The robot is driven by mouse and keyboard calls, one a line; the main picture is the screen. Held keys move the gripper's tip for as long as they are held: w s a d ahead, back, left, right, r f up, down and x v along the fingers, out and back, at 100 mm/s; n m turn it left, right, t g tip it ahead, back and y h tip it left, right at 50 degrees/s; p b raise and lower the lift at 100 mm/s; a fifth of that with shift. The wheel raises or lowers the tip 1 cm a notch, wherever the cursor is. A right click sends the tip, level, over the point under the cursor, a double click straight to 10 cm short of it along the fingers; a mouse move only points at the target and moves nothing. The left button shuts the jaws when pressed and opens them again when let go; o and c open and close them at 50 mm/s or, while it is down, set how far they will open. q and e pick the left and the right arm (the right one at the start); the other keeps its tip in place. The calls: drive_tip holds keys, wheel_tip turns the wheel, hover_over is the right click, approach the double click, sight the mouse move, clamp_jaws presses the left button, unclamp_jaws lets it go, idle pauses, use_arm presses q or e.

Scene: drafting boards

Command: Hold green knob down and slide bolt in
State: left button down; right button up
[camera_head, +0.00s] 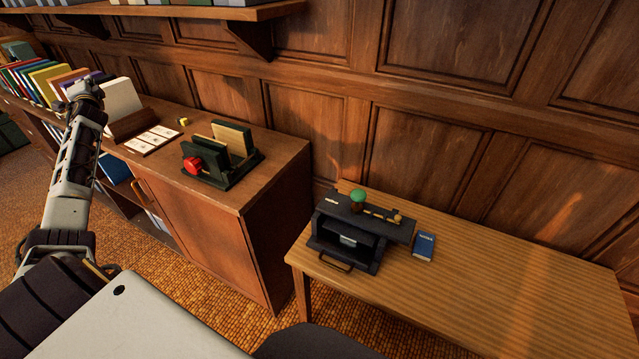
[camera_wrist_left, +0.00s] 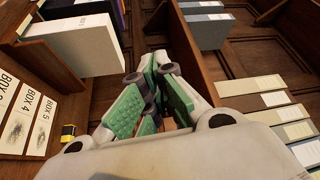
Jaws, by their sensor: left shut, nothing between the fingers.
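The green knob (camera_head: 358,196) stands on top of a dark box (camera_head: 345,262) on the wooden table, near its left end. A brass-coloured bolt (camera_head: 382,213) lies along the box top to the right of the knob, with a small end piece at its right; its exact position is too small to tell. The box has an open front with a handle below. My left gripper (camera_head: 85,92) is raised at the far left, well away from the box. Its green-padded fingers (camera_wrist_left: 152,98) are shut and empty in the left wrist view. My right gripper is not in view.
A blue booklet (camera_head: 424,246) lies right of the box; the table's right side is clear. A wooden cabinet (camera_head: 262,186) on the left carries a dark-green holder with a red part (camera_head: 194,165), label cards (camera_head: 152,139) and books. A wall shelf (camera_head: 190,10) hangs above.

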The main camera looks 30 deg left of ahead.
use_arm(q)
drive_tip(key=w+d+r+n, duration=0.3)
drive_tip(key=w+d+r, duration=0.15)
drive_tip(key=r, duration=0.25)
drive_tip(key=w+d+f+m+t+h, duration=0.1)
drive_tip(key=w+d+f+h, duration=0.3)
drive_tip(key=w+d, duration=0.5)
drive_tip(key=w+d+f+m+t+h, duration=0.1)
drive_tip(key=w+d+f+h, duration=0.35)
drive_tip(key=w+d, duration=0.5)
drive_tip(key=w+d+f+m+h, duration=0.25)
drive_tip(key=w+d, duration=0.25)
drive_tip(key=d, duration=0.5)
drive_tip(key=w+d+f+m+h, duration=0.1)
drive_tip(key=w+d+f+h, duration=0.2)
drive_tip(key=d, duration=0.8)
drive_tip(key=d+m+g+h, duration=0.4)
drive_tip(key=d+m+h, duration=0.15)
drive_tip(key=d, duration=1.95)
drive_tip(key=s+d+m+g, duration=0.3)
drive_tip(key=s+d, duration=0.3)
drive_tip(key=d, duration=0.2)
drive_tip(key=s+d+f+m+g, duration=0.1)
drive_tip(key=s+d+m+g, duration=0.2)
drive_tip(key=d, duration=0.5)
drive_tip(key=s+m, duration=0.1)
drive_tip(key=s, duration=0.1)
drive_tip(key=shift+s+d+f+g, duration=0.25)
drive_tip(key=shift+s+d+g, duration=0.05)
drive_tip(key=shift+s+d, duration=0.05)
